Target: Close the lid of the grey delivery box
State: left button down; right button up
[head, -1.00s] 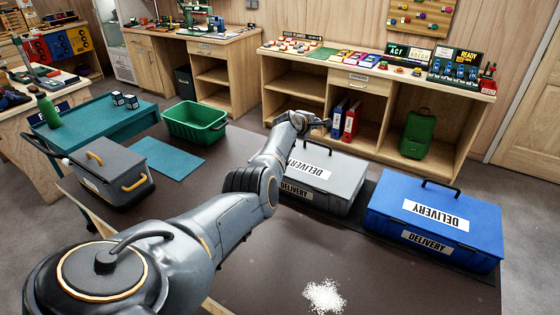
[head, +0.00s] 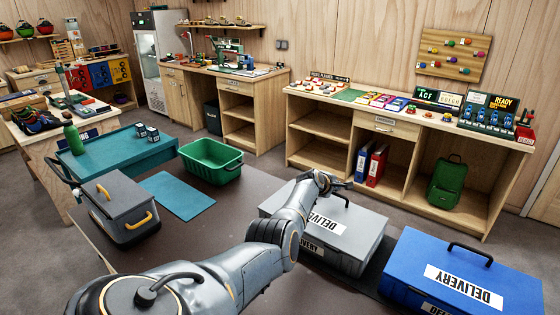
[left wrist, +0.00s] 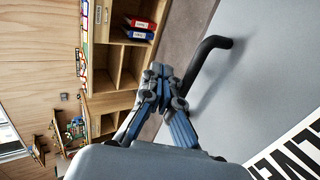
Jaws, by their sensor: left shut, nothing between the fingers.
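The grey delivery box (head: 345,255) stands on the dark table, and its lid (head: 355,225) lies flat and looks down on the box. A DELIVERY label shows on the lid, partly behind my left arm. My left gripper (head: 335,182) is at the lid's back edge, close to the black handle (left wrist: 212,48). In the left wrist view the shut, empty fingers (left wrist: 158,72) are beside the handle, above the grey lid (left wrist: 265,70). I cannot tell whether they touch it. My right gripper is in neither view.
A blue delivery box (head: 465,275) stands close on the right. A grey toolbox with yellow handles (head: 122,210), a teal mat (head: 177,195) and a green crate (head: 210,160) are on the left. A wooden shelf unit (head: 400,140) stands behind.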

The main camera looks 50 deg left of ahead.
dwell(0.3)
pick_arm(q)
jog(key=shift+r, duration=0.2)
notch_tip(320, 180, up, 13)
jog(key=w+p, duration=0.2)
jog(key=shift+w+a+r, duration=0.2)
jog(key=shift+w+a, duration=0.1)
jog(key=shift+a, duration=0.1)
